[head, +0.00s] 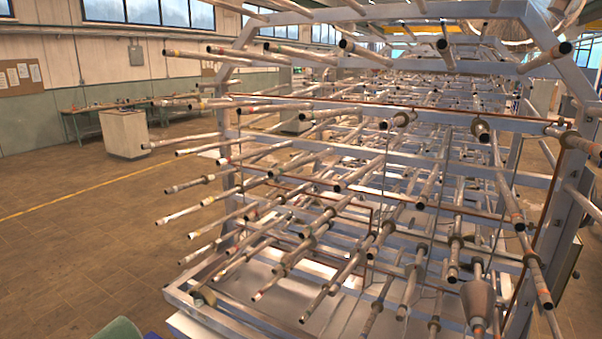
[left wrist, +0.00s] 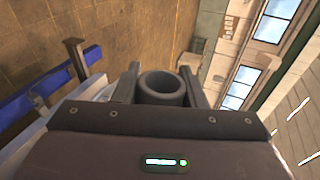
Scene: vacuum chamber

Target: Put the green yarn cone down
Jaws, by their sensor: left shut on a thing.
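In the left wrist view my left gripper (left wrist: 164,78) is shut on a dark, hollow, round-ended piece, which I take to be the end of the green yarn cone (left wrist: 163,99). It sits between the two fingers with its open end showing; the rest of it is hidden, and its colour looks grey there. In the head view a rounded dull green shape (head: 119,329), cut by the bottom edge at the left, looks like the cone. Neither my left nor my right gripper shows in the head view.
A large metal rack (head: 330,190) with many projecting rods fills the middle and right. A brown cone (head: 478,303) sits on a lower right rod. A blue beam (left wrist: 45,98) is close left of the gripper in the wrist view. Open floor (head: 70,250) lies left of the rack.

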